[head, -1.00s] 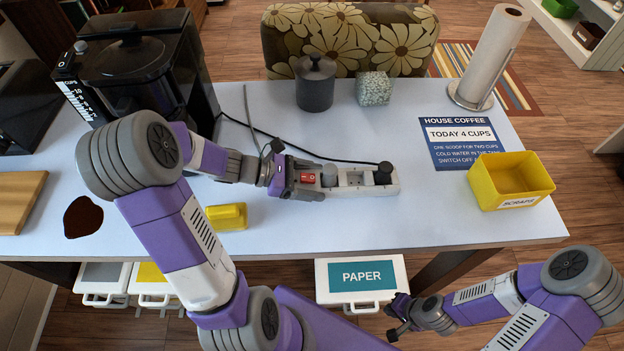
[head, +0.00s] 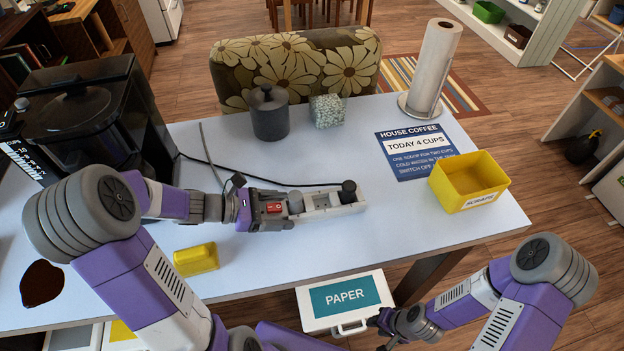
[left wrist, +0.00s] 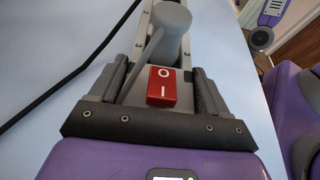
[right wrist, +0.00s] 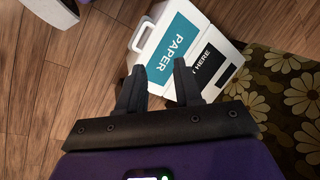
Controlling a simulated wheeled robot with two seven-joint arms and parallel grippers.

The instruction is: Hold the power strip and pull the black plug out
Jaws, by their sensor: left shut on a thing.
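A white and grey power strip (head: 330,203) with a red switch (head: 274,208) lies on the table. The black plug (head: 349,187) sits at its right end, with a black cord running left behind the strip. A grey plug (head: 296,201) stands nearer the switch; it also shows in the left wrist view (left wrist: 171,20). My left gripper (head: 272,212) is shut across the strip's switch end, with one finger on each side of the red switch in the left wrist view (left wrist: 160,85). My right gripper (right wrist: 160,70) is open and empty, low in front of the table.
A yellow scraps bin (head: 470,182), a house coffee card (head: 414,152) and a paper towel roll (head: 434,68) stand to the right. A dark canister (head: 269,114) is behind the strip. A yellow block (head: 196,259) lies in front. A paper bin (head: 342,300) is below the table edge.

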